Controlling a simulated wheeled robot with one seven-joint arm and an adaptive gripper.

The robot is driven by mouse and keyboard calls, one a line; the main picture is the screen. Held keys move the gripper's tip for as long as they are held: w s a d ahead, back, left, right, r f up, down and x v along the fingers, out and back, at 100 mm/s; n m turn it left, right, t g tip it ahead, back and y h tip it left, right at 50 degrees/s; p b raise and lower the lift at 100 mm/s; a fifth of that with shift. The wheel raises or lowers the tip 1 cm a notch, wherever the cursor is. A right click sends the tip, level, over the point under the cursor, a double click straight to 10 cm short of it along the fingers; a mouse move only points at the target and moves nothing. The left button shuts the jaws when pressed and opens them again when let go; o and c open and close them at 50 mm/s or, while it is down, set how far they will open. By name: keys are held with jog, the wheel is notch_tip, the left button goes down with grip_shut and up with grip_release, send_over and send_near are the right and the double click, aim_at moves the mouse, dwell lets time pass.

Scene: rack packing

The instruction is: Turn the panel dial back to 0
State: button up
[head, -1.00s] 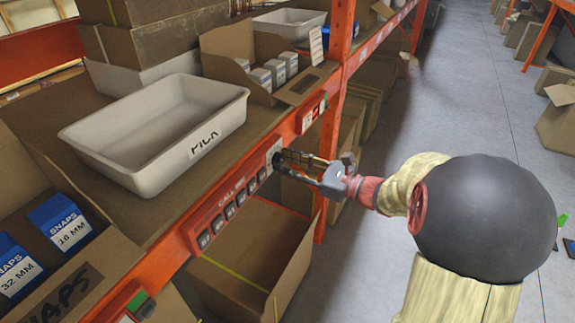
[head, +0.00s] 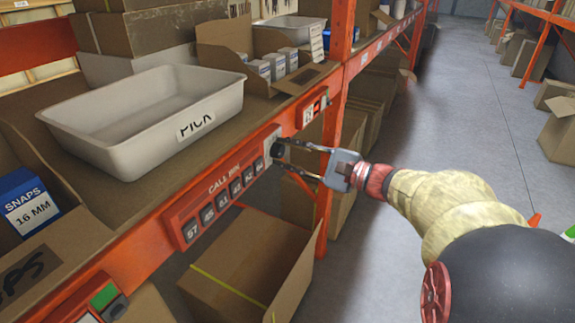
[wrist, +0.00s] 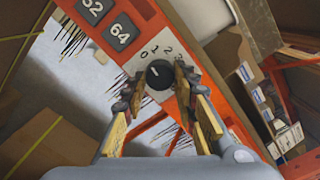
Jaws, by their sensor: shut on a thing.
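The dark round dial (wrist: 158,74) sits on a pale plate (wrist: 143,60) with the figures 0, 1, 2 and 3 printed along its upper side in the wrist view. A small pale mark on the dial's face points to the upper left, roughly towards the 0; it is too small to read exactly. My gripper (wrist: 159,84) has one finger on each side of the dial and is shut on it. In the head view the dial (head: 279,149) is at the right end of the button panel, and my gripper (head: 286,157) reaches it from the right, partly covering it.
The red call panel (head: 222,203) with several numbered buttons runs left of the dial along the orange shelf beam (head: 150,245). A white bin (head: 130,145) stands on the shelf above. An open carton (head: 245,265) is below. The aisle floor (head: 450,110) is clear.

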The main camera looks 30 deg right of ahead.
jog(key=shift+n+b, duration=0.7)
jog(key=shift+b, duration=0.1)
jog(key=o, duration=1.1)
jog(key=shift+o, duration=0.3)
jog(key=v, duration=1.2)
